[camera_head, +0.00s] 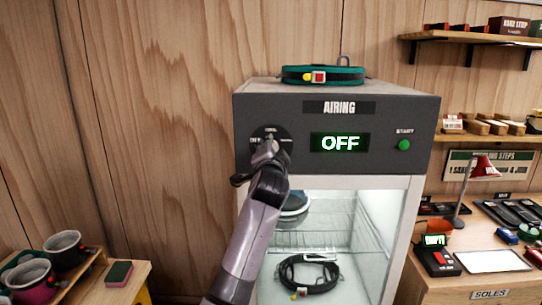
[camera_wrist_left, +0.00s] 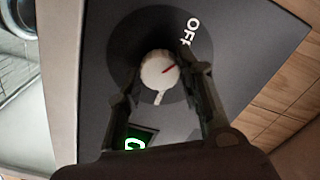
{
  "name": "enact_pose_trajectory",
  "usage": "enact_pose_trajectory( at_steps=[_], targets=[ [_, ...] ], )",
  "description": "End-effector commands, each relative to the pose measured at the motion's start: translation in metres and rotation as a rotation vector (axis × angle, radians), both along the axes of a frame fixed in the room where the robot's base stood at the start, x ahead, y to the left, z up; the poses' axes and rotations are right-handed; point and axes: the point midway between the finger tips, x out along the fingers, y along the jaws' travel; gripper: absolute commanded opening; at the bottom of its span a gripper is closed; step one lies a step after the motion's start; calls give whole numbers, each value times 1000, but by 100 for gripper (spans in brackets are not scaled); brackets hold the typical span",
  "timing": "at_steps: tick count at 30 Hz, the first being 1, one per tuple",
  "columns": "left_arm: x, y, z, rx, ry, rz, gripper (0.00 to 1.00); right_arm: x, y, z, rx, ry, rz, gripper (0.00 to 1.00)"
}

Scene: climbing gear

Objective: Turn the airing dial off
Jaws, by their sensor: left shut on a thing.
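The airing dial (camera_head: 270,132) is on the left of the cabinet's dark front panel. My left gripper (camera_head: 266,150) is at the dial and hides most of the knob in the head view. In the left wrist view the fingers of my left gripper (camera_wrist_left: 160,78) are on either side of the knob, shut on it. The green display (camera_head: 340,143) reads OFF. My right gripper is not in view.
A green-and-black strap coil (camera_head: 322,75) lies on top of the cabinet (camera_head: 365,203). Inside are wire shelves and a black coil (camera_head: 309,274). A green start button (camera_head: 404,145) is at the panel's right. A cluttered bench stands at right, cups (camera_head: 64,249) at lower left.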

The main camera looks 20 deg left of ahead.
Motion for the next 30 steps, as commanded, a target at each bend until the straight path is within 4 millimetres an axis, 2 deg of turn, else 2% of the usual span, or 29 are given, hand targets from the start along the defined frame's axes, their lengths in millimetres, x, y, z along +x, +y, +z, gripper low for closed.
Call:
enact_pose_trajectory(
  at_steps=[12, 29, 30],
  targets=[
    [0, 0, -1, -182, -51, -1, 6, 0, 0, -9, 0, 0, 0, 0],
    [0, 0, -1, -208, -58, 0, 6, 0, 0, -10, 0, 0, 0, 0],
    [0, 0, -1, -208, -58, 0, 37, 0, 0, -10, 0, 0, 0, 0]
  ],
)
